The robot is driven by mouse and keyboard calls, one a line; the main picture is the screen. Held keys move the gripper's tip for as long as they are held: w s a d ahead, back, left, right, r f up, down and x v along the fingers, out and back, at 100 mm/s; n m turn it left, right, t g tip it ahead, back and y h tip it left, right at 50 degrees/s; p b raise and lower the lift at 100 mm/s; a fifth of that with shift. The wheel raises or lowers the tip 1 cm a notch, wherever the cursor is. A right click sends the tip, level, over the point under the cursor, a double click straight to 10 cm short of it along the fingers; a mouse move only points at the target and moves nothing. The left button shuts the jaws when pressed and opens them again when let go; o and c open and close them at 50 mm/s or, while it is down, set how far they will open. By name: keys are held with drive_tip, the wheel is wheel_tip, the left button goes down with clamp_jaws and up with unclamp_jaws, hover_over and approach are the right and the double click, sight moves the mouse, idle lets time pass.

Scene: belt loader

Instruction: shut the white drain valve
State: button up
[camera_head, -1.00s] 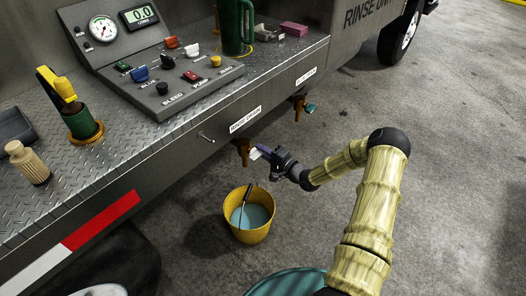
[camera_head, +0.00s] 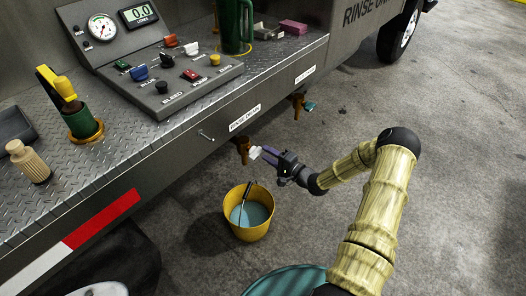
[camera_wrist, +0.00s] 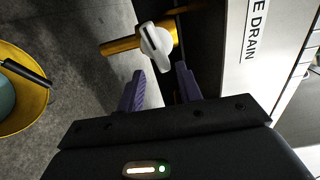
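The white drain valve (camera_wrist: 157,45) has a white lever on a brass body (camera_wrist: 119,45), below the "Rinse Drain" label on the truck's side. In the wrist view the lever lies roughly crosswise to the brass body. In the head view the white lever (camera_head: 254,152) shows just left of my fingertips. My gripper (camera_wrist: 162,82) is open, with purple fingers apart and nothing between them. The lever is just ahead of the fingertips, with its near end close to the gap. I cannot tell whether a finger touches it. My gripper (camera_head: 266,153) also shows in the head view.
A yellow bucket (camera_head: 235,228) with bluish liquid and a dark-handled tool stands below the valve. A second brass valve with a teal lever (camera_head: 309,106) is farther along. The control panel (camera_head: 170,98) sits on the deck above. Open concrete lies to the right.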

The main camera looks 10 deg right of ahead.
drive_tip(key=p+v, duration=0.1)
drive_tip(key=v, duration=1.2)
drive_tip(key=shift+s+d, duration=0.2)
drive_tip(key=shift+s, duration=0.2)
drive_tip(key=o, duration=0.9)
drive_tip(key=shift+f+n, duration=0.1)
drive_tip(key=shift+n, duration=0.3)
drive_tip(key=n+b, duration=0.1)
drive_tip(key=n, duration=0.2)
drive_tip(key=a+n+b, duration=0.1)
drive_tip(key=n, duration=0.1)
drive_tip(key=shift+w+n+b, duration=0.2)
drive_tip(key=shift+n+b, duration=0.2)
drive_tip(key=n+b, duration=0.1)
drive_tip(key=n, duration=0.3)
drive_tip(key=a+n+b, duration=0.1)
drive_tip(key=n+b, duration=0.1)
drive_tip(key=n, duration=0.3)
drive_tip(key=a+n+b, duration=0.1)
drive_tip(key=n, duration=0.3)
drive_tip(key=shift+a+r+n+b, duration=0.15)
drive_tip(key=shift+r+n+b, duration=0.15)
drive_tip(key=shift+n, duration=0.1)
drive_tip(key=shift+w, duration=0.15)
